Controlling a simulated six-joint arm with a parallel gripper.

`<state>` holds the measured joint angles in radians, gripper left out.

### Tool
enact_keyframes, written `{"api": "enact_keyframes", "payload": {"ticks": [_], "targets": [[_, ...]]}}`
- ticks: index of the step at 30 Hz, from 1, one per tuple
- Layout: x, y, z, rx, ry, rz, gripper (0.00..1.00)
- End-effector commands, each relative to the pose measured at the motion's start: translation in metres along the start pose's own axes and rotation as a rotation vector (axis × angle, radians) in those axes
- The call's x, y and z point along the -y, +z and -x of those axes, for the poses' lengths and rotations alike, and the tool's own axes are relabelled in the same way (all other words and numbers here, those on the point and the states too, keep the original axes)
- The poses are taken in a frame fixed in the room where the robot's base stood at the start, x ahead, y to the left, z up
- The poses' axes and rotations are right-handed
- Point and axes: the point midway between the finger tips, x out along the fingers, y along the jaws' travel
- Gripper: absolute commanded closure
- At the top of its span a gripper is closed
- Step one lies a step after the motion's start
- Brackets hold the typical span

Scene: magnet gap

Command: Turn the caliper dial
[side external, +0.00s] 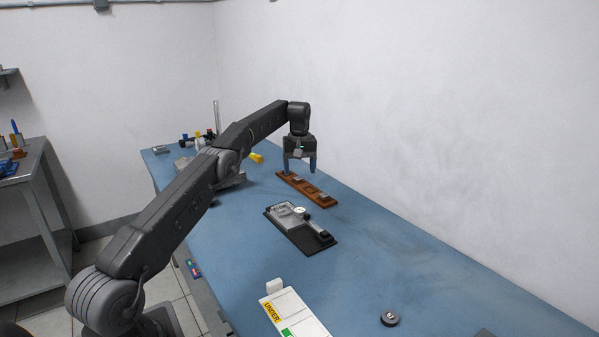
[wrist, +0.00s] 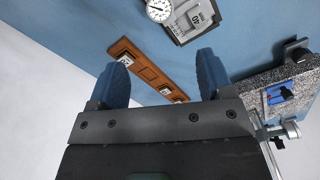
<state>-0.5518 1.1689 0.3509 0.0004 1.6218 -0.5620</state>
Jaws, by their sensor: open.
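The caliper dial (side external: 299,210) is a small white round face on a grey device lying on a black base (side external: 322,243) on the blue bench. In the wrist view the dial (wrist: 158,9) is at the top edge, partly cut off, beside a grey plate (wrist: 193,20) with a marking. My gripper (side external: 300,171) is open and empty, pointing down above the far part of the wooden board, beyond the caliper. Its two blue-grey fingers (wrist: 162,70) are spread wide in the wrist view, and the dial lies beyond them, apart from both.
A wooden board (side external: 307,189) with small fittings lies under my gripper. A speckled stone block (wrist: 290,85) is at the right in the wrist view. A white tray labelled UNDER (side external: 304,318) and a black round piece (side external: 389,319) are nearer. The bench's right side is clear.

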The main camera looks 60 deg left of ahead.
Motion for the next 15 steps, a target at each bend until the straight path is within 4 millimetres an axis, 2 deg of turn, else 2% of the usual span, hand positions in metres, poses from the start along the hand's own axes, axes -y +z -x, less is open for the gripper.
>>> {"api": "enact_keyframes", "payload": {"ticks": [9,15], "targets": [[0.0012,-0.0041,-0.0012,0.0,0.0,0.352,0.26],[0.0011,-0.0045,-0.0092,0.002,-0.002,0.378,0.26]]}}
